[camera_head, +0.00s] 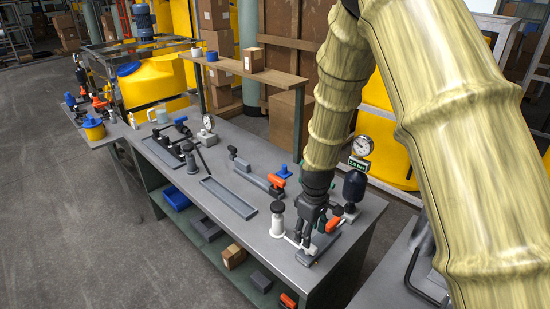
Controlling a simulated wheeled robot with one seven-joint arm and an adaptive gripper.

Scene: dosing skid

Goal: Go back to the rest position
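My gripper (305,238) is dark and points down at the right end of the grey workbench (238,238). Its fingertips are close above or at a small pale fitting on a dark base plate (318,250). My arm, in a pale yellow sleeve, reaches down to it from the upper right. The fingers are small in the picture, so I cannot tell whether they are open or shut, or whether they touch the fitting.
A white cylinder with a black top (278,218) stands just left of my gripper. An orange-handled valve (334,225), a dark bulb (354,186) and a round gauge (363,146) are close on the right. A raised shelf (262,76) runs behind the bench. Open floor (60,220) lies left.

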